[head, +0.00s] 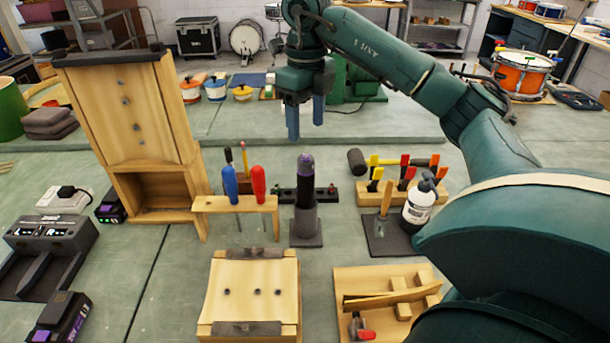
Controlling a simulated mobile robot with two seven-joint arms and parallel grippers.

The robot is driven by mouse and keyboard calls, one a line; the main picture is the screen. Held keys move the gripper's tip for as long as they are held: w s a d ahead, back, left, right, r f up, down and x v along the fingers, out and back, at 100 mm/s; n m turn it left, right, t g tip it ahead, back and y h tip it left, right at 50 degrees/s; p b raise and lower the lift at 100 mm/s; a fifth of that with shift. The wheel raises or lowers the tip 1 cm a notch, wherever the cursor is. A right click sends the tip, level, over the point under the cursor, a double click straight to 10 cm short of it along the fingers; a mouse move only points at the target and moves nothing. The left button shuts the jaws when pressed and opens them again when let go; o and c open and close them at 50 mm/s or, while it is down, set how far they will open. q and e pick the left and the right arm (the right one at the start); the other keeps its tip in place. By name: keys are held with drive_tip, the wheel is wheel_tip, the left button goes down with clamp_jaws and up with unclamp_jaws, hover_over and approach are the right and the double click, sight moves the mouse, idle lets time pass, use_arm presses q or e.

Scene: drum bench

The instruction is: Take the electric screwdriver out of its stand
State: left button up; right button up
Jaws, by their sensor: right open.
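The electric screwdriver (305,180) is a black upright tool with a purple-marked top. It stands in a grey stand (306,222) with a square base, in the middle of the bench. The stand hides its lower part. My right gripper (306,120) points down above the screwdriver in the picture, with its two blue fingers apart and nothing between them. The fingers look clear of the screwdriver's top; how far they are from it in depth I cannot tell. My left gripper is not in the head view.
A wooden rack (233,204) with red and blue screwdrivers stands close left of the stand. A dark bar (327,193) lies behind it. A white bottle (418,203) and a tool rack (380,199) are at right. A wooden block (230,282) sits in front.

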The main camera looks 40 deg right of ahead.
sight(306, 156)
drive_tip(key=shift+w+f, duration=0.1)
drive_tip(key=f+b, duration=0.1)
drive_tip(key=f, duration=0.1)
drive_tip(key=f+b, duration=0.1)
drive_tip(key=f, duration=0.1)
drive_tip(key=shift+s+a+f, duration=0.1)
drive_tip(key=shift+s+a, duration=0.05)
drive_tip(key=shift+s, duration=0.05)
wheel_tip(306, 156, down, 2)
drive_tip(key=shift+f, duration=1)
wheel_tip(306, 156, down, 4)
drive_tip(key=shift+r+p, duration=0.2)
drive_tip(key=shift+p, duration=0.25)
drive_tip(key=shift+f, duration=0.45)
drive_tip(key=c, duration=0.9)
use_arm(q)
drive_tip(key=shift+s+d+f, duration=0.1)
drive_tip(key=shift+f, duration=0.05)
use_arm(e)
clamp_jaws()
